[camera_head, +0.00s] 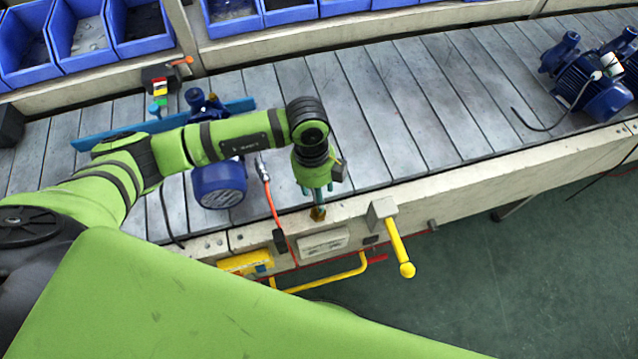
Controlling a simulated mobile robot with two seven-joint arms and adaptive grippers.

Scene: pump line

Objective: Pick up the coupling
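My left gripper (317,203) points down over the front rail of the conveyor. Its teal fingers are partly hidden by the wrist. A small brass-coloured piece (318,214), which may be the coupling, shows right at the fingertips, at the rail. I cannot tell whether the fingers are closed on it or only around or above it. My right gripper is not in view.
A blue pump (219,184) is on the conveyor (400,110), partly hidden by my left arm. A yellow-handled lever (400,248) and an orange cable (271,200) are near the gripper. More blue pumps (590,85) stand far right. Blue bins (80,30) line the back.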

